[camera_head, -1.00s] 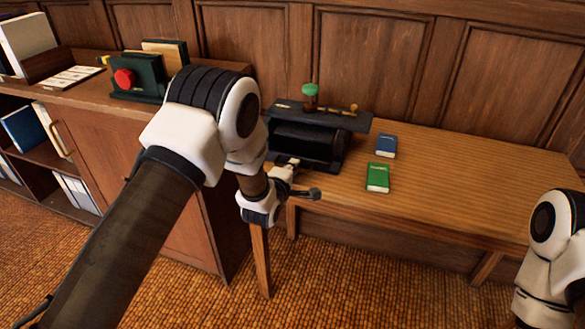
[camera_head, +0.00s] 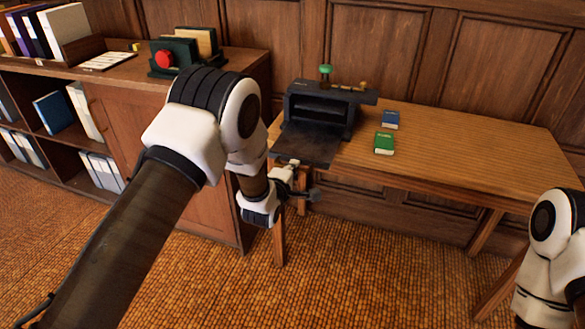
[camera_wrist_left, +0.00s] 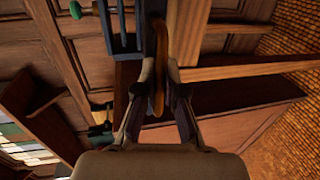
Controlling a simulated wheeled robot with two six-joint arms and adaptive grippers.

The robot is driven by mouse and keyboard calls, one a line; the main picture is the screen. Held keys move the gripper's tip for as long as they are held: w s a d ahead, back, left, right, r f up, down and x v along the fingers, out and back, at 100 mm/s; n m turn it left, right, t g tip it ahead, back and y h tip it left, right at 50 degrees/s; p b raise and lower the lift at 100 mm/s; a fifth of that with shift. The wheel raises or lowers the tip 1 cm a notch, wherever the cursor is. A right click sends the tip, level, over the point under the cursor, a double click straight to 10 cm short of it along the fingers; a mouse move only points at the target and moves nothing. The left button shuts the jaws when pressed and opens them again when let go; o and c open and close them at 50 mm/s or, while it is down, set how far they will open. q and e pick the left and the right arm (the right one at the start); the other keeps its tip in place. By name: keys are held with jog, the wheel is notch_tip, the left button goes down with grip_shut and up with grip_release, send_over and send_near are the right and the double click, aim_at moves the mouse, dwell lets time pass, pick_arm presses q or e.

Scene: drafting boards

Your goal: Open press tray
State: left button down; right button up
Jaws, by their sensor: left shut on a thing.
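The black press (camera_head: 318,112) stands on the wooden table, with a green knob on top. Its flat dark tray (camera_head: 306,148) sticks out of the front, past the table's near edge. My left gripper (camera_head: 291,167) is at the tray's front edge. In the left wrist view its fingers (camera_wrist_left: 160,78) are shut on an orange-brown handle (camera_wrist_left: 159,98). The handle's join to the tray is hard to make out. Of my right arm only links show at the right edge; its gripper is out of view.
A cabinet (camera_head: 215,215) with binders stands left, close to my left arm. Carpeted floor in front of the table is open.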

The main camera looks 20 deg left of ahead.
dwell(0.3)
pick_arm(q)
jog(key=c, duration=1.5)
grip_release()
jog(key=shift+c, duration=0.2)
jog(key=v, duration=1.2)
